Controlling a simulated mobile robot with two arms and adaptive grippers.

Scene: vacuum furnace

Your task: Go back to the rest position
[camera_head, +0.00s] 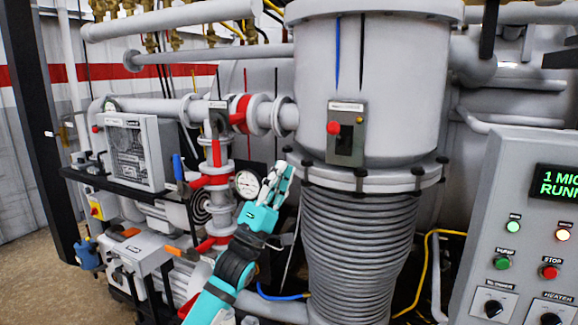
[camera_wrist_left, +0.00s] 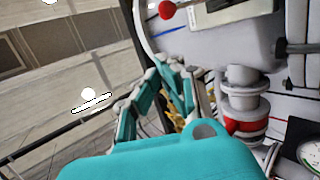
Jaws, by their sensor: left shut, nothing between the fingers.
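My left gripper (camera_head: 283,170), teal and light grey, is raised in the middle of the head view, fingers pointing up. It is shut and empty. It appears in front of the furnace piping, just right of a round pressure gauge (camera_head: 248,184); I cannot tell whether it touches anything. In the left wrist view its fingers (camera_wrist_left: 165,85) are drawn together, with nothing held. My right gripper is in neither view.
A large grey vessel (camera_head: 385,85) with a switch box (camera_head: 347,133) stands above a ribbed column (camera_head: 358,250). Red-handled valves (camera_head: 216,155) and pipes fill the left. A control panel (camera_head: 520,235) stands at right. Open floor (camera_head: 40,275) shows at lower left.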

